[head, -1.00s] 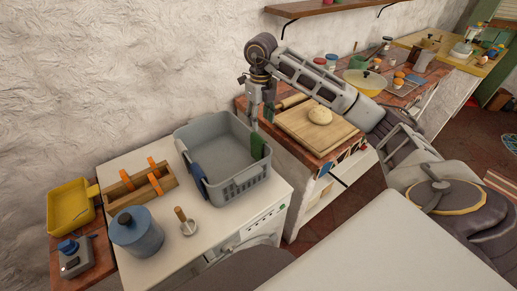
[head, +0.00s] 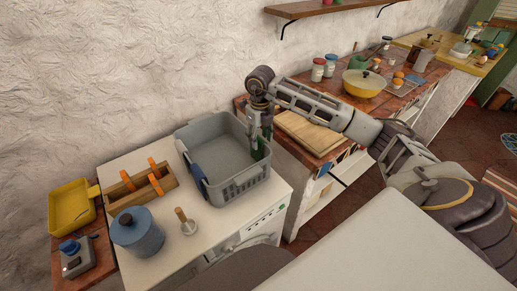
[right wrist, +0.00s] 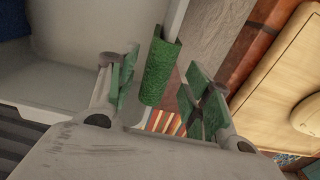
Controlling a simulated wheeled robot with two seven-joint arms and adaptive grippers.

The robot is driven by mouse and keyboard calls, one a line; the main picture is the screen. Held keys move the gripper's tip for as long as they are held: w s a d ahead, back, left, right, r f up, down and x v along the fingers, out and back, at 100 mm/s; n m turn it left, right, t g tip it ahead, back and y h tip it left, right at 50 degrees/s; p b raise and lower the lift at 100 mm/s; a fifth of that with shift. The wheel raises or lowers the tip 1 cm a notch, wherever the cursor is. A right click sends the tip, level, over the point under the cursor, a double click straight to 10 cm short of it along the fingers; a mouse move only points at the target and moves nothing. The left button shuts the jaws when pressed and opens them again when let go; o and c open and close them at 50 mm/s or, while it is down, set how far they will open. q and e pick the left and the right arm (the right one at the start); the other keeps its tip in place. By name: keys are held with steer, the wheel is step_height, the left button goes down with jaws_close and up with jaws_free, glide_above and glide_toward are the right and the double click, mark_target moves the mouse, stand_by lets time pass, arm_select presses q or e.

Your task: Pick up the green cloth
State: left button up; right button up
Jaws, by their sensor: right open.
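The green cloth (head: 264,152) hangs over the right rim of the grey basket (head: 240,185), mostly hidden behind my right gripper in the head view. In the right wrist view the green cloth (right wrist: 161,68) hangs over the rim between my open fingers. My right gripper (head: 258,140) points down at that rim. Its two green-padded fingers (right wrist: 163,82) stand apart on either side of the cloth, with a gap showing on each side. My left gripper is not in view.
A blue cloth (head: 198,178) hangs on the basket's left rim. The basket stands on a white washing machine (head: 215,225) beside a wooden caddy (head: 125,190), a blue pot (head: 137,232) and a pestle (head: 184,217). A cutting board (head: 310,132) lies to the right.

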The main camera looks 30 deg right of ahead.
mark_target(259, 147)
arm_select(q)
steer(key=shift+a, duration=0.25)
arm_select(e)
steer(key=shift+f, duration=0.15)
steer(key=shift+a+f, duration=0.1)
steer(key=shift+f, duration=0.45)
step_height(259, 147, down, 3)
steer(key=shift+w+a+r+p, duration=0.1)
steer(key=shift+w+p, duration=0.05)
steer(key=shift+p, duration=0.4)
steer(key=shift+f, duration=0.55)
steer(key=shift+c, duration=0.4)
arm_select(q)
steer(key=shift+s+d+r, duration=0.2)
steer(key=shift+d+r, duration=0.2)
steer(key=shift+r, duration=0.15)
arm_select(e)
steer(key=c, duration=1)
